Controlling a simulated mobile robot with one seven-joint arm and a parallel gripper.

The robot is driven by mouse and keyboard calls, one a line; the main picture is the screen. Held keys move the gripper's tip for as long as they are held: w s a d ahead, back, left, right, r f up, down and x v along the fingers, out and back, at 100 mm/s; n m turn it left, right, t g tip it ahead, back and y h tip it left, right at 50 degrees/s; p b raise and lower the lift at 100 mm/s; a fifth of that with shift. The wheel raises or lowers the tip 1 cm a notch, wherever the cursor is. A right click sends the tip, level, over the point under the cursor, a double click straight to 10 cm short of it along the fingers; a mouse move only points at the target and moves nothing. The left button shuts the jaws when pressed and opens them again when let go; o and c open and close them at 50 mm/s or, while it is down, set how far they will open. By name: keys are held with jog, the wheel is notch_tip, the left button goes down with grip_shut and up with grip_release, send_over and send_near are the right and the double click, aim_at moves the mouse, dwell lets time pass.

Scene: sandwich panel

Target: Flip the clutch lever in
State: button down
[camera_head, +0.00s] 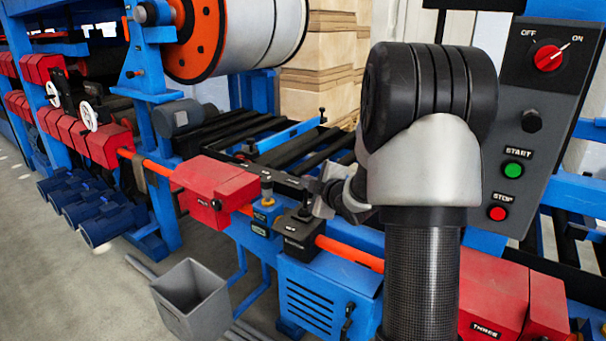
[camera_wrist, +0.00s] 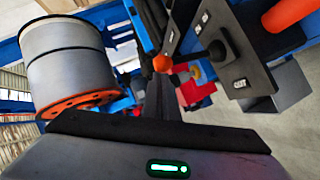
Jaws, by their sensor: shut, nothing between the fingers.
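A black box with a short black lever (camera_head: 306,212) stands on the blue frame in the middle of the head view. A small white label is on its front, too small to read surely. My gripper (camera_head: 322,198) is just behind and right of the lever in the head view, partly hidden by my own arm. Its dark fingers (camera_wrist: 160,100) look closed with nothing between them. Contact with the lever cannot be told.
A yellow-based knob (camera_head: 267,193) and a red box (camera_head: 213,190) stand left of the lever. A control panel (camera_head: 535,115) with a red switch is at right. A large reel (camera_head: 245,35) hangs behind. A grey bin (camera_head: 195,295) stands on the floor.

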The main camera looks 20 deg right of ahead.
jog(key=shift+f+b, duration=0.1)
jog(key=shift+b, duration=0.45)
jog(key=shift+a, duration=0.1)
jog(key=shift+s+a+f+b, duration=0.4)
jog(key=shift+a+b, duration=0.1)
jog(key=shift+b, duration=0.3)
jog(key=shift+r, duration=0.1)
